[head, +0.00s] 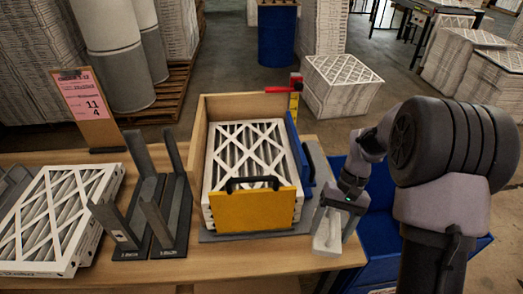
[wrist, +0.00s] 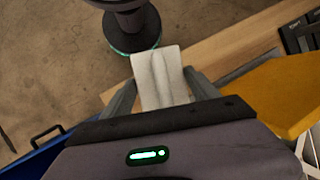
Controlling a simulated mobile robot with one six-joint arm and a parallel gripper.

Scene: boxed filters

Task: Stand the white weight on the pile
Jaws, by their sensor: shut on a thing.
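The white weight (wrist: 158,78) is a pale block between the two fingers of my gripper (wrist: 160,95) in the wrist view. In the head view the white weight (head: 327,232) hangs below my gripper (head: 340,203), over the table's right front edge. My gripper is shut on it. The pile of filters (head: 245,150) stands in a wooden box with a yellow front plate (head: 254,209), left of my gripper. The top filter has a white lattice face. The weight is apart from the pile.
A blue side plate (head: 299,155) and a red-handled upright (head: 295,92) stand by the box's right side. Dark metal stands (head: 150,215) and another filter (head: 62,215) lie to the left. A blue bin (head: 375,245) is below the table's right edge.

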